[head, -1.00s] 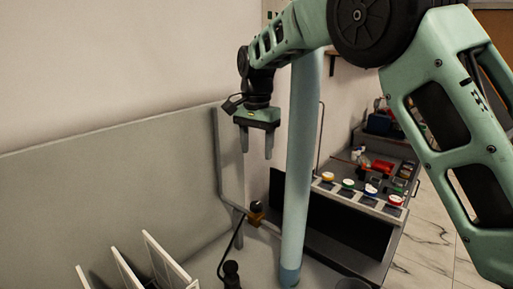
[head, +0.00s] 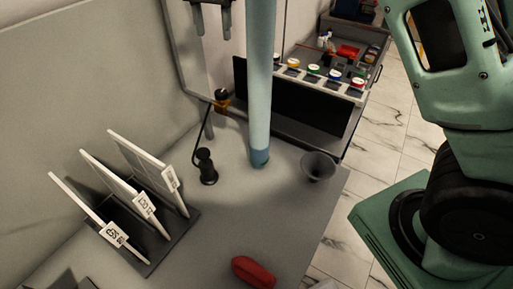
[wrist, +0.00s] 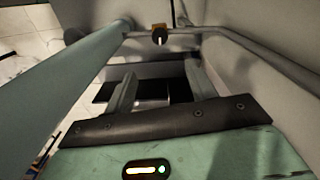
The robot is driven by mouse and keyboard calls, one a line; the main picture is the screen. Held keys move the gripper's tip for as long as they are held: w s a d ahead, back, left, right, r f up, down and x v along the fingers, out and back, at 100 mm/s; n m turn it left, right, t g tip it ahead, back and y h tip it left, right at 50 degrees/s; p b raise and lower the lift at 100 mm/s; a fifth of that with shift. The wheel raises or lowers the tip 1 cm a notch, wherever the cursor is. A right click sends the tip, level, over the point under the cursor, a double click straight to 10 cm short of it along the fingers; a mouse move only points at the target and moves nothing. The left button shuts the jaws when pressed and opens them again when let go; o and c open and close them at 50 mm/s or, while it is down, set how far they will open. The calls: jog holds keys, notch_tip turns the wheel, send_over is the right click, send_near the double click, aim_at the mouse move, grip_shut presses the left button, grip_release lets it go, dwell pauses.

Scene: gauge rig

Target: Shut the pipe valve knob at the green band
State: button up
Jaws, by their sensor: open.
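The pipe valve has a brass-orange body and a dark knob (head: 220,94). It sits low on the thin grey pipe by the wall, left of the thick blue-green column. In the wrist view the knob (wrist: 159,36) shows beyond my fingertips, on the thin pipe (wrist: 225,31). No green band can be made out on it, and its setting is too small to read. My gripper (head: 213,34) shows at the top edge of the head view, above the valve and apart from it. In the wrist view its two fingers (wrist: 160,74) are spread with nothing between them.
The thick blue-green column (head: 260,80) stands right of the valve. A black stand (head: 206,167), a grey cup (head: 318,167), a rack of white panels (head: 148,163) and a red object (head: 253,271) are on the bench. Coloured caps (head: 313,70) line the rear shelf.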

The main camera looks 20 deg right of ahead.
jog(key=n, duration=0.3)
jog(key=p, duration=0.5)
send_near(221, 91)
jog(key=shift+n, duration=0.3)
notch_tip(221, 91, down, 9)
jog(key=shift+s+r, duration=0.1)
jog(key=shift+r, duration=0.1)
jog(key=c, duration=1)
